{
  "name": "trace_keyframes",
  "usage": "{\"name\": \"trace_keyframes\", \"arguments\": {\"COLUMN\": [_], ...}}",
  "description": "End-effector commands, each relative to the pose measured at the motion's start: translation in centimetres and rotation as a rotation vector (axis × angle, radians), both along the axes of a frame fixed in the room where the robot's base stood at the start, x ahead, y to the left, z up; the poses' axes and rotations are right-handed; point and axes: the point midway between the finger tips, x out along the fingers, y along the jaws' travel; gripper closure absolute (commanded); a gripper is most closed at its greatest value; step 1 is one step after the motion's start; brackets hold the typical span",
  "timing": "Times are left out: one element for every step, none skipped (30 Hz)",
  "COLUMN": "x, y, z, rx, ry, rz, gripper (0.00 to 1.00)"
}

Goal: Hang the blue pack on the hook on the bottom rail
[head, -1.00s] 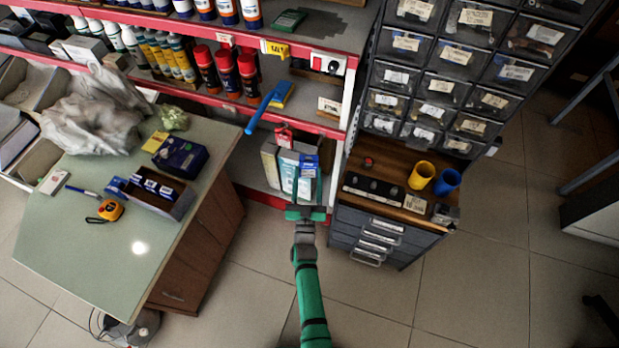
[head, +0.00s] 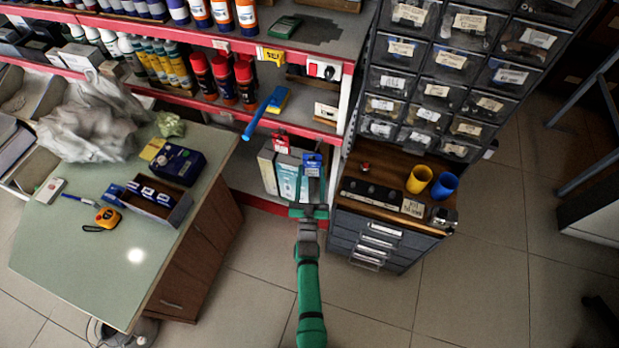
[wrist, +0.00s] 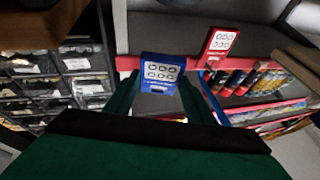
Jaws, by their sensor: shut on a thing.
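The blue pack (head: 313,162) is a small flat pack with a blue header and a pale printed panel. It is held upright between my gripper's fingertips (head: 313,176), just below the red front rail (head: 318,131) of the lower shelf. In the wrist view the blue pack (wrist: 160,72) faces me between the two green fingers and overlaps the red rail (wrist: 126,63). My gripper is shut on it. A red pack (head: 281,142) hangs on the same rail to its left; in the wrist view it shows to the right (wrist: 219,44). The hook for the blue pack cannot be made out.
Boxes (head: 287,176) stand on the bottom shelf behind my gripper. A drawer cabinet (head: 372,238) stands close on the right, with yellow (head: 421,178) and blue (head: 446,182) cups on its ledge. A blue-handled brush (head: 262,112) overhangs the rail. A desk (head: 100,255) is at left.

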Motion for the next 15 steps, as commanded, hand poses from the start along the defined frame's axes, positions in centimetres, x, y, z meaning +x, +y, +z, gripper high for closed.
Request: {"name": "trace_keyframes", "arguments": {"x": [0.3, 0.4, 0.6, 0.8, 0.9, 1.1, 1.2, 1.4, 1.6, 1.7, 1.9, 2.1, 2.2, 2.4, 2.6], "y": [-0.1, -0.1, -0.1, -0.2, -0.3, -0.4, -0.4, -0.5, -0.5, -0.6, -0.6, -0.7, -0.8, -0.8, -0.8], "z": [0.0, 0.0, 0.0, 0.0, -0.1, -0.1, -0.1, -0.1, -0.1, -0.1, -0.1, -0.2, -0.2, -0.2, -0.2], "rx": [0.001, 0.002, 0.001, 0.002, 0.003, 0.001, 0.001, 0.001, 0.002, 0.002, 0.002, 0.001, 0.002, 0.002, 0.002], "ry": [0.0, 0.0, 0.0, 0.0, 0.0, 0.0, 0.0, 0.0, -0.001, -0.001, -0.001, 0.0, 0.0, 0.0, 0.0], "rz": [-0.001, 0.0, -0.001, -0.002, -0.001, -0.002, -0.002, -0.003, -0.002, -0.002, -0.002, -0.002, -0.002, -0.002, -0.002], "gripper": [0.72, 0.72, 0.72, 0.72, 0.72, 0.72, 0.72, 0.72, 0.72, 0.72, 0.72, 0.72, 0.72, 0.72, 0.72]}}
